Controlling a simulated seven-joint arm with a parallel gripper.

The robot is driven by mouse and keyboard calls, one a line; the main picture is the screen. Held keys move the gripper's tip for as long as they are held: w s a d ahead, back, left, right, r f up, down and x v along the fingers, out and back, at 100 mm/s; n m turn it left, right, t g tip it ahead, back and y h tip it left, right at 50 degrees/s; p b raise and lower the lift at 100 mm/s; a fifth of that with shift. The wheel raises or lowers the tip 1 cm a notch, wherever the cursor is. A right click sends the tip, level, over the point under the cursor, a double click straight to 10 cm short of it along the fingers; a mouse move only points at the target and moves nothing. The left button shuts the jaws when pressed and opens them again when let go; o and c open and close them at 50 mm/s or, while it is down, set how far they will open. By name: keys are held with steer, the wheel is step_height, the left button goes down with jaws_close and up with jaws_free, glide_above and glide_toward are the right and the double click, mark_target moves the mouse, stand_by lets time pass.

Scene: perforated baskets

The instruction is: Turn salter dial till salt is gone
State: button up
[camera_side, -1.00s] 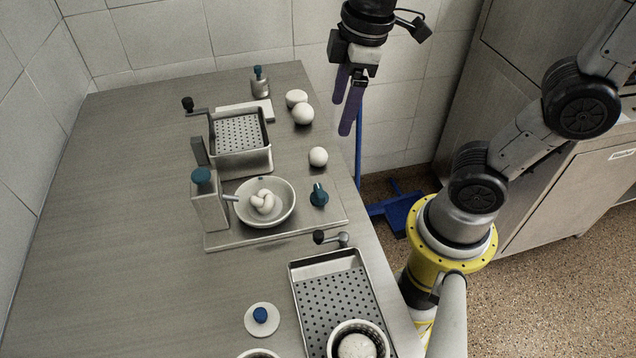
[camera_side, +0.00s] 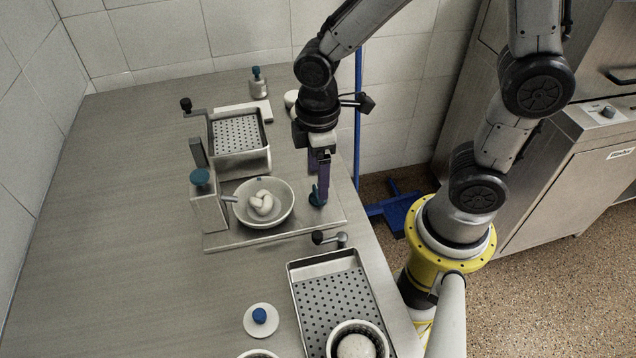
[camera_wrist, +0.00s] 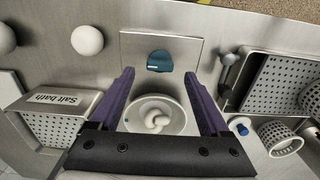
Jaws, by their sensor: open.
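The teal dial (camera_wrist: 159,61) sits on a flat metal plate (camera_wrist: 190,48) near the bowl. In the side view my gripper's purple fingers partly hide it. My gripper (camera_wrist: 160,73) is open and empty, its fingertips pointing down, one on either side of the dial's position in the wrist view. In the side view the gripper (camera_side: 319,203) is low over the plate at the dial; I cannot tell whether it touches. A grey bowl (camera_side: 285,212) on the same plate holds a white knotted lump (camera_side: 261,202). I cannot make out any salt.
A metal box with a teal knob (camera_side: 201,176) stands left of the bowl. A perforated tray with a crank (camera_side: 263,160), labelled "Salt bath" in the wrist view, stands behind. Another perforated tray (camera_side: 301,312) is in front. White balls lie near the table's right edge.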

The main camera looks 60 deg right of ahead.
mark_target(313, 199)
steer(key=shift+f, duration=1.75)
jaws_close()
